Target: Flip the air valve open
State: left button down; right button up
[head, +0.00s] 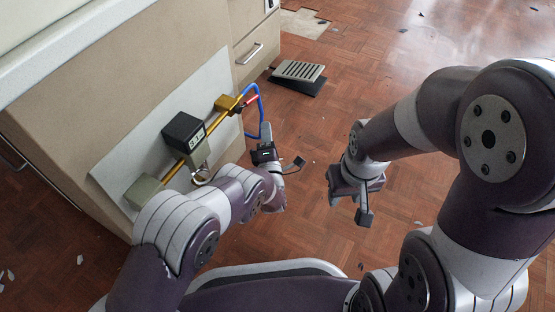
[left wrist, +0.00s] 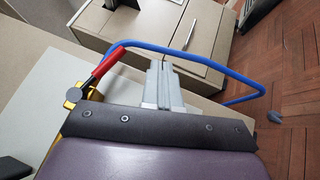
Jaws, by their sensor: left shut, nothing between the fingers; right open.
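The air valve is a brass body (head: 228,104) with a red lever (head: 250,101), at the far end of a brass pipe on the cabinet side. In the left wrist view the red lever (left wrist: 108,65) slants up and right from its round pivot (left wrist: 73,96). A blue hose (head: 261,115) loops out from the valve. My left gripper (head: 265,132) is shut and empty, beside the hose loop and apart from the lever. Its closed fingers (left wrist: 162,82) show right of the lever in the wrist view. My right gripper (head: 364,205) is open and empty over the floor.
A black box with a display (head: 184,132) and a grey-green block (head: 145,191) sit along the pipe on a pale panel (head: 112,176). A foot pedal (head: 298,73) lies on the wooden floor. Cabinet drawers with handles (head: 251,53) stand behind. The floor at centre is mostly clear.

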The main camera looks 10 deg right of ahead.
pick_arm(q)
jog(key=s+d+f, duration=0.2)
jog(key=s+f, duration=0.1)
jog(key=f, duration=0.3)
jog(key=shift+s+d+p, duration=0.2)
jog(key=shift+s+p, duration=0.05)
jog(key=shift+p, duration=0.15)
pick_arm(e)
jog(key=shift+w+a+r, duration=0.1)
jog(key=shift+w+r, duration=0.2)
jog(key=shift+r, duration=0.55)
pick_arm(q)
jog(key=shift+s+f, duration=0.1)
jog(key=shift+f, duration=0.05)
